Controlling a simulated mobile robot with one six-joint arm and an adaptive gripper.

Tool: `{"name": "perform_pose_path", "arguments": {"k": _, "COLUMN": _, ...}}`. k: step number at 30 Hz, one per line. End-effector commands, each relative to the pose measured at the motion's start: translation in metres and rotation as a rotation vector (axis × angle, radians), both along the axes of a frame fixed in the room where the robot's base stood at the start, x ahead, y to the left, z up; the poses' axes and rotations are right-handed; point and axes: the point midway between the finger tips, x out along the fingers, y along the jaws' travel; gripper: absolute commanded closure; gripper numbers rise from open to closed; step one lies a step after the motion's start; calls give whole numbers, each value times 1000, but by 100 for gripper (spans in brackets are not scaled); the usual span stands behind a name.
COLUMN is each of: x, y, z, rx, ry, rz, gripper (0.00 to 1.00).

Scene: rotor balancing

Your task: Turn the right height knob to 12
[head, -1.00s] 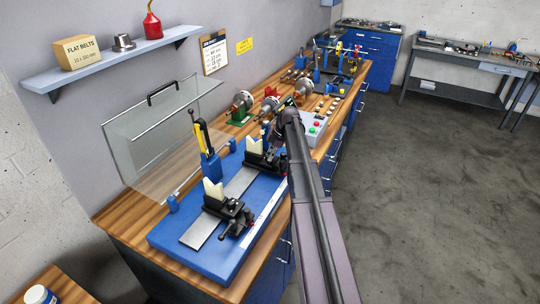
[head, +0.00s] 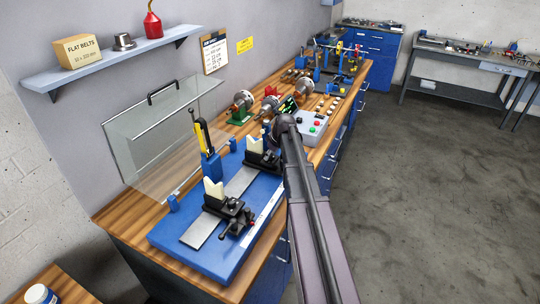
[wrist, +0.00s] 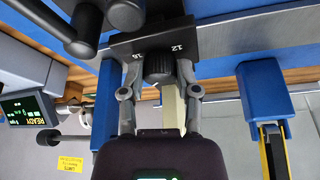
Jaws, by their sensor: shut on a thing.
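The right support's black block (wrist: 190,38) fills the top middle of the wrist view, with the white numbers 16 and 12 on its face. The dark ribbed height knob (wrist: 158,66) sits below these numbers. My gripper (wrist: 159,72) has one finger on each side of the knob and is shut on it. I cannot make out a pointer mark on the knob. In the head view the right support (head: 262,160) with its cream V-block stands on the blue base (head: 200,262); my arm hides the gripper and the knob there.
The left support (head: 228,212) stands nearer on the base. A yellow-and-black tool stands in a blue post (head: 210,165) behind. A clear guard (head: 150,140) leans by the wall. A control box (head: 311,126) and a READY display (wrist: 28,108) are close to my arm.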

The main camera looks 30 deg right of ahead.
Motion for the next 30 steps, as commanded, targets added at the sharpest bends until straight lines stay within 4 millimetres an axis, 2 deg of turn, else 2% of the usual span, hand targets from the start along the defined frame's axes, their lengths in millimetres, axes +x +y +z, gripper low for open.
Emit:
{"name": "perform_pose_path", "arguments": {"k": 12, "x": -3, "y": 1, "z": -1, "rx": -1, "ry": 7, "rz": -219, "gripper": 100}}
{"name": "perform_pose_path", "arguments": {"k": 27, "x": -3, "y": 1, "z": -1, "rx": -2, "ry": 8, "rz": -243, "gripper": 100}}
{"name": "perform_pose_path", "arguments": {"k": 28, "x": -3, "y": 1, "z": -1, "rx": -2, "ry": 8, "rz": -243, "gripper": 52}}
{"name": "perform_pose_path", "arguments": {"k": 30, "x": -3, "y": 1, "z": -1, "rx": -1, "ry": 7, "rz": -243, "gripper": 31}}
